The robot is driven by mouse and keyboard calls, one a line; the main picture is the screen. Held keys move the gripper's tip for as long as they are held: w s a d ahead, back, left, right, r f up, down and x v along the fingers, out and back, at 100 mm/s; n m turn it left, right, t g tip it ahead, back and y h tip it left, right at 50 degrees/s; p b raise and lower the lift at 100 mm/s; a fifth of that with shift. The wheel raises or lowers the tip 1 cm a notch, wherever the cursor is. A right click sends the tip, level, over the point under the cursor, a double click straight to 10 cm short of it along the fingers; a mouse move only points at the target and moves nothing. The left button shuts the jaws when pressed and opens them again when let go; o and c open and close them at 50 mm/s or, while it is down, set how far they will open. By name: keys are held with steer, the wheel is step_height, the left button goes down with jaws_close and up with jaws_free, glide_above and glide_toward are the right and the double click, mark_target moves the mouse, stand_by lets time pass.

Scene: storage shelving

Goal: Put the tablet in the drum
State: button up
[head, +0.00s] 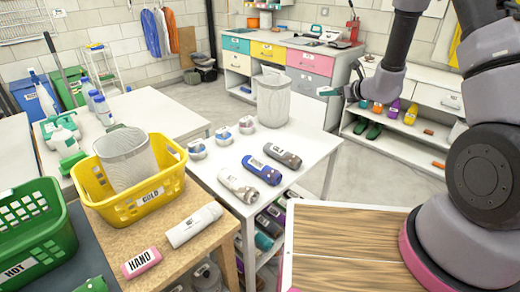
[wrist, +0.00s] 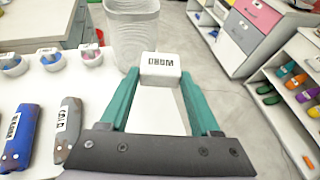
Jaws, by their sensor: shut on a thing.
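My gripper (wrist: 165,108) has its teal fingers shut on a pale white block with a black-lettered label, which I take to be the tablet (wrist: 160,68). In the head view my gripper (head: 334,91) is in the air, right of a pale, round, open-topped bin. This bin, likely the drum (head: 272,100), stands upright at the far end of the white table. In the wrist view the bin (wrist: 131,30) is beyond the tablet and slightly left, apart from it. The tablet is hard to make out in the head view.
On the white table (head: 290,141) are several small round jars (head: 247,125) and labelled cylinders (head: 262,169). A similar bin (head: 126,160) sits in the yellow basket (head: 173,157). Shoe shelves (head: 415,118) stand right; open floor lies between.

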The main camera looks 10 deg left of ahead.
steer(key=s+a+f+n+g+y, duration=0.2)
steer(key=a+f+n+y, duration=0.1)
steer(key=a+f, duration=0.95)
glide_above(288, 144)
step_height(288, 144, down, 4)
steer(key=shift+a+r+g, duration=0.1)
steer(key=shift+r+g, duration=0.15)
steer(key=shift+g, duration=0.05)
steer(key=shift+f, duration=2.3)
steer(key=shift+f, duration=0.1)
steer(key=o, duration=1.3)
